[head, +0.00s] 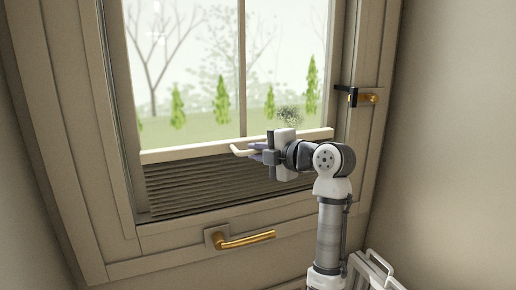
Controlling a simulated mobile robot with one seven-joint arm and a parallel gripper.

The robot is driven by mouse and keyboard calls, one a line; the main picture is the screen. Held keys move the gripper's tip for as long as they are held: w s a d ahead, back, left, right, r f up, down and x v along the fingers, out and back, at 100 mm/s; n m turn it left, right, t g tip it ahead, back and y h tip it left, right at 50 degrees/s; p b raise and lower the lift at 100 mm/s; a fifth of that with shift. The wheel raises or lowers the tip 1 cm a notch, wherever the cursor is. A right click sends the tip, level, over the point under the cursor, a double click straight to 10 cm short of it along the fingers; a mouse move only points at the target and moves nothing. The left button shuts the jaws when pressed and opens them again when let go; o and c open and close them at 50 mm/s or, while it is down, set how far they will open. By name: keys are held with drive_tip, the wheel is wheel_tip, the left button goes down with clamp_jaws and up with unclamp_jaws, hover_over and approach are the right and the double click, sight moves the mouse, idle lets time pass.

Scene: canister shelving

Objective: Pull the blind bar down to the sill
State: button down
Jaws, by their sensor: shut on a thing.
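The cream blind bar (190,153) runs across the lower part of the window in the head view, tilted slightly in the picture. Pleated dark blind fabric (200,185) fills the space between the bar and the sill (215,213) below. A cream handle (239,151) sticks out from the bar near its middle. My gripper (258,152) reaches in from the right and is shut on this handle. The gripper and wrist hide part of the bar and fabric behind them.
A brass lever handle (245,240) sticks out from the frame below the sill. A brass and black latch (358,97) sits on the right frame. Plain walls flank the window. A white framed object (375,270) stands at the lower right, close to my arm.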

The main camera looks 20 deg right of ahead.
wheel_tip(320, 180, down, 11)
drive_tip(key=b, duration=0.7)
drive_tip(key=shift+r, duration=0.1)
drive_tip(key=c, duration=1.5)
unclamp_jaws()
drive_tip(key=shift+o, duration=0.2)
drive_tip(key=b+v, duration=0.2)
drive_tip(key=v, duration=1.2)
drive_tip(key=shift+r, duration=0.15)
